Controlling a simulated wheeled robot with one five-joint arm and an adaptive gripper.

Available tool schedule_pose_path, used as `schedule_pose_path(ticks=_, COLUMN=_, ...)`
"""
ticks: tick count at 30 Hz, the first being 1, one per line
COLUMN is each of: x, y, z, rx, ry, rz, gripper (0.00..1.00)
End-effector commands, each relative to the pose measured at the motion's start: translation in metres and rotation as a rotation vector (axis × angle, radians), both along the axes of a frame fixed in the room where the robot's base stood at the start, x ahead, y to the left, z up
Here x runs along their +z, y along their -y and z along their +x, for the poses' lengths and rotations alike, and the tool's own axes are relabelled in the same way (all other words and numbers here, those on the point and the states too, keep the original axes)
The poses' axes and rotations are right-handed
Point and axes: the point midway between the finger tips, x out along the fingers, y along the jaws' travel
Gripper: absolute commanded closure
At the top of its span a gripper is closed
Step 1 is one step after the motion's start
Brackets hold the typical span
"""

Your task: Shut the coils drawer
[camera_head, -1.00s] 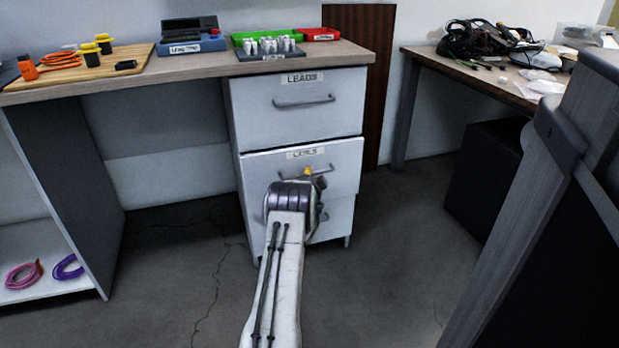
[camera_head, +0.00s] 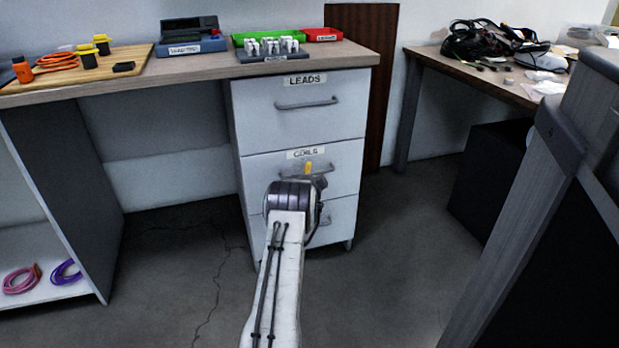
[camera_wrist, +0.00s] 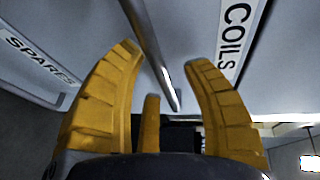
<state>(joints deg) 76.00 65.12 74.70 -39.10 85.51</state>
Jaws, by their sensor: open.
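The coils drawer (camera_head: 255,172) is the middle drawer of the white cabinet, and its front looks flush with the drawer above in the head view. Its label "COILS" (camera_wrist: 234,40) shows at the upper right of the wrist view. The bar handle (camera_wrist: 150,50) of the coils drawer runs between the fingertips of my gripper (camera_wrist: 163,56). My gripper is open, its yellow fingers apart on either side of the handle; whether they touch it I cannot tell. In the head view my gripper (camera_head: 308,168) is mostly hidden behind my wrist, with yellow showing at the handle.
The leads drawer (camera_head: 260,105) above looks shut. The spares drawer, with its label (camera_wrist: 40,60), lies below, partly hidden by my arm. A desk (camera_head: 180,78) with a board and trays adjoins the cabinet top. A cluttered table (camera_head: 480,75) stands right. Grey floor (camera_head: 400,270) is clear.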

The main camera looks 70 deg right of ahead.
Motion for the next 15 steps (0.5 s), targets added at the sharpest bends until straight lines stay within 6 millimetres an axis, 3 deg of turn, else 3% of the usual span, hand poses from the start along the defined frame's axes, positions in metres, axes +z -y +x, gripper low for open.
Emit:
schedule_pose_path(ticks=8, x=0.002, y=-0.009, z=-0.002, rx=0.000, ry=0.000, rz=0.000, gripper=0.55)
schedule_pose_path(ticks=15, x=0.007, y=-0.033, z=-0.008, rx=0.000, ry=0.000, rz=0.001, gripper=0.55)
